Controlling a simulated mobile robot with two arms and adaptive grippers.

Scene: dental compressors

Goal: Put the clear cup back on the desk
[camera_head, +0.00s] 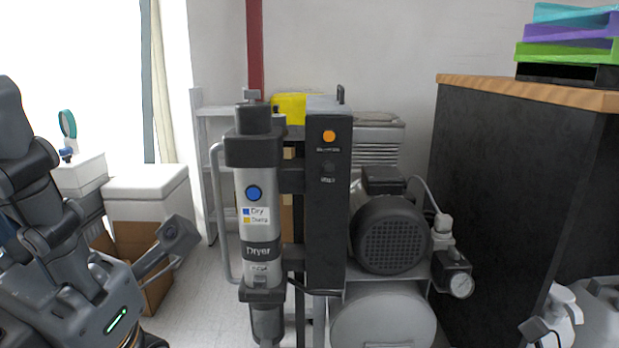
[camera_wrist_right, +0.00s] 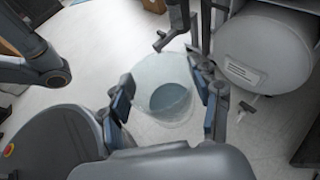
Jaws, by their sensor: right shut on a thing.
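The clear cup (camera_wrist_right: 165,90) is in the right wrist view, a see-through round vessel with a bluish-grey inner circle. My right gripper (camera_wrist_right: 168,102) is shut on it, one finger on each side. White floor shows behind the cup. The cup is not clearly visible in the head view. My left gripper (camera_head: 178,242) is at the left of the head view, apart from the compressor, and its opening is not clear. A black unit with a wooden top (camera_head: 520,92) stands at the right and may be the desk; its top is only partly in view.
A dental compressor with a dryer column (camera_head: 258,190), motor (camera_head: 390,235) and tank (camera_head: 385,320) fills the middle. Stacked coloured trays (camera_head: 568,35) sit on the wooden top. White floor (camera_head: 195,300) is clear left of the compressor.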

